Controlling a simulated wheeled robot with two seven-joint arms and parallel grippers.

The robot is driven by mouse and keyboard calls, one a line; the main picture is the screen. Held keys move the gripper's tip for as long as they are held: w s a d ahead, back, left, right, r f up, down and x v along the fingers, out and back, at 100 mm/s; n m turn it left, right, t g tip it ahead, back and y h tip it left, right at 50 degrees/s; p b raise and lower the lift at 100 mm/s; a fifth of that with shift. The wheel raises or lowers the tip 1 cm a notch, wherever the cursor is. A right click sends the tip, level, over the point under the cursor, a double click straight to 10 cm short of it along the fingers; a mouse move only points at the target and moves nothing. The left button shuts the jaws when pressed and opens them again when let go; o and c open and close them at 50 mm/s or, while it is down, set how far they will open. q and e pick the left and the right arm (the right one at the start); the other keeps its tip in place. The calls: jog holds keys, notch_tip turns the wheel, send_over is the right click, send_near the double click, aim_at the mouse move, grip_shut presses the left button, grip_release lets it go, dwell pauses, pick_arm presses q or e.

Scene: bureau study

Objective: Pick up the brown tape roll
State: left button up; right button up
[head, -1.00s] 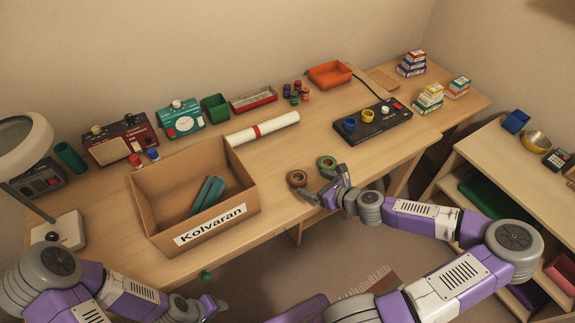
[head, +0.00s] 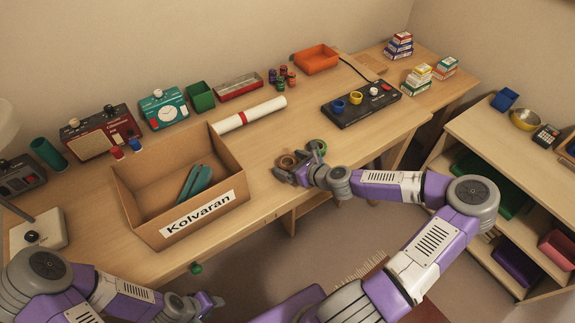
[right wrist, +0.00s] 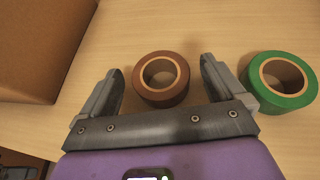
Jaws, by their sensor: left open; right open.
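The brown tape roll (right wrist: 161,79) lies flat on the desk in the right wrist view, between the two open fingers of my right gripper (right wrist: 160,85). Gaps show between the roll and both fingers. In the head view the brown tape roll (head: 287,162) is partly covered by my right gripper (head: 297,168) near the desk's front edge. My left gripper (head: 208,302) is low at the bottom of the head view, in front of the desk and away from the roll; it is open and looks empty.
A green tape roll (right wrist: 279,80) lies just outside the right finger; it shows too in the head view (head: 318,146). A cardboard box (head: 180,221) labelled Kolvaran stands to the left, holding a teal object. A white rolled tube (head: 262,112) lies behind. Bare desk lies right of the tube.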

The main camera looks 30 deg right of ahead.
jog(key=c, duration=1.1)
jog(key=shift+c, duration=0.2)
